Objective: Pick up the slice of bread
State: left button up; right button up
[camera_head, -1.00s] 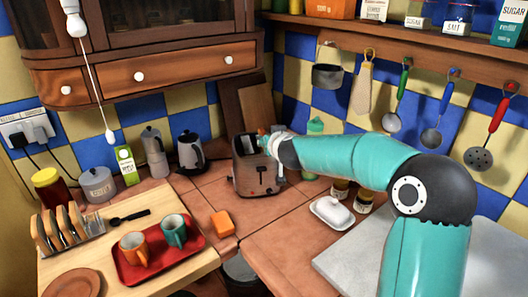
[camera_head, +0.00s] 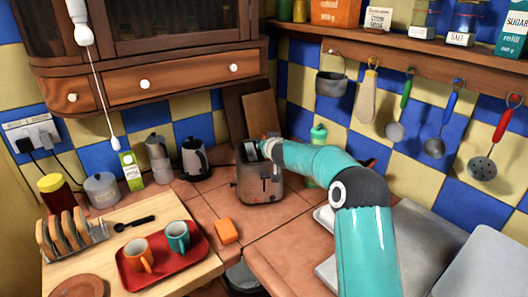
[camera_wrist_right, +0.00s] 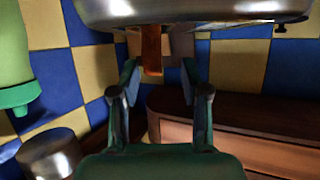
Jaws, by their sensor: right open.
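A brown strip that looks like the slice of bread (camera_wrist_right: 152,50) sticks out of a shiny metal body, likely the toaster, at the top of the right wrist view. In the head view the grey toaster (camera_head: 260,186) stands on the corner counter, and the bread cannot be made out there. My right gripper (camera_head: 257,150) is at the top of the toaster. In the right wrist view my right gripper (camera_wrist_right: 157,82) is open, with one finger on each side of the brown strip and gaps between. My left gripper is not in view.
A toast rack (camera_head: 70,240) with several slices and a red tray (camera_head: 165,262) with two mugs lie on the left counter. A kettle (camera_head: 194,160) stands left of the toaster, a green bottle (camera_head: 319,140) behind my arm. An orange sponge (camera_head: 227,231) lies in front.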

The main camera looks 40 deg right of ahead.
jog(key=p+x, duration=0.2)
jog(key=x, duration=0.1)
jog(key=shift+d+r, duration=0.15)
jog(key=shift+d, duration=0.2)
jog(key=shift+w+d+f+p, duration=0.25)
jog(key=shift+w+f+p, duration=0.1)
jog(key=shift+w, duration=0.1)
grip_shut()
